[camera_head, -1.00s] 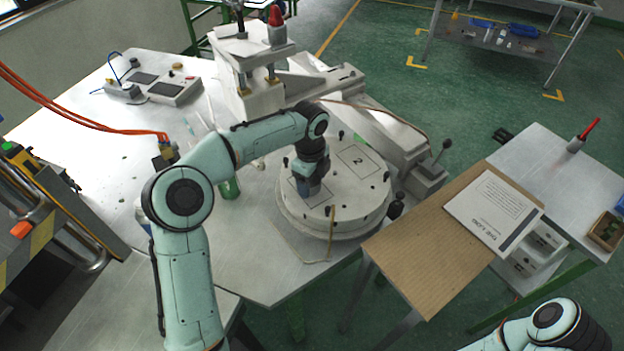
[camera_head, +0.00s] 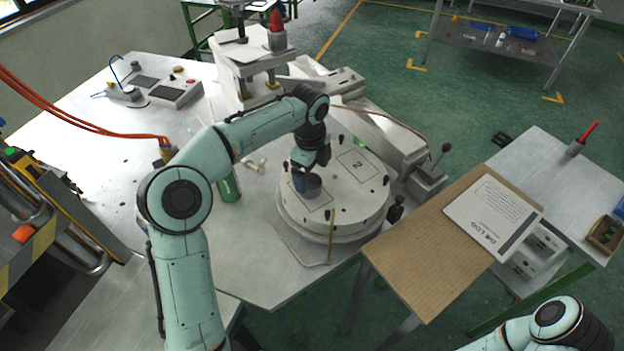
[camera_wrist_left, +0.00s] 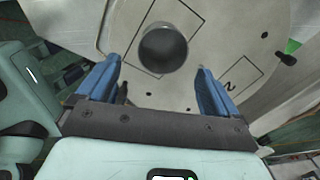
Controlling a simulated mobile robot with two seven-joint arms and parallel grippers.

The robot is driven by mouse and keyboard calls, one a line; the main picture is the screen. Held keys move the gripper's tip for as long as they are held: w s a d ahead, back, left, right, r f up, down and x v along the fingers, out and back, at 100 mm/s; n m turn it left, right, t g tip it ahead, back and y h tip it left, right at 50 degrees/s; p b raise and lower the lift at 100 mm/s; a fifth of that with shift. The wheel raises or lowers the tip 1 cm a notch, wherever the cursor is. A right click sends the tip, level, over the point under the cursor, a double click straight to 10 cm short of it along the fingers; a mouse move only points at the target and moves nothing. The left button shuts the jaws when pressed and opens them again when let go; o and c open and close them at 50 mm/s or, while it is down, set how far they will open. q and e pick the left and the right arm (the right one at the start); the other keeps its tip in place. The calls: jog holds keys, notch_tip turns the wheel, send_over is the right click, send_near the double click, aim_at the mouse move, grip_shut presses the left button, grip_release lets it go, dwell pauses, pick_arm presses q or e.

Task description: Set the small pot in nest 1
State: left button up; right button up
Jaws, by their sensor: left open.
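The small pot (camera_head: 313,187), a dark grey round cup, stands upright on the round white turntable (camera_head: 352,208). It is within a rectangular outline, nest 1 (camera_head: 319,204), whose number I cannot read; the other outline is marked 2. My left gripper (camera_head: 308,174) is just behind and above the pot. Its blue fingers (camera_wrist_left: 158,80) are apart with nothing between them, and the pot lies beyond their tips. My right gripper is out of frame.
Small black pegs ring the turntable rim. The press (camera_head: 258,75) stands behind it. A green can (camera_head: 229,187) stands at its left, and a wooden board (camera_head: 425,255) with a sheet (camera_head: 494,215) lies at the right. Orange hoses (camera_head: 90,122) hang at the left.

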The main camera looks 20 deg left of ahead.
pick_arm(q)
notch_tip(320, 180, up, 7)
jog(key=shift+s, duration=0.15)
jog(key=shift+f, duration=0.1)
dwell(0.5)
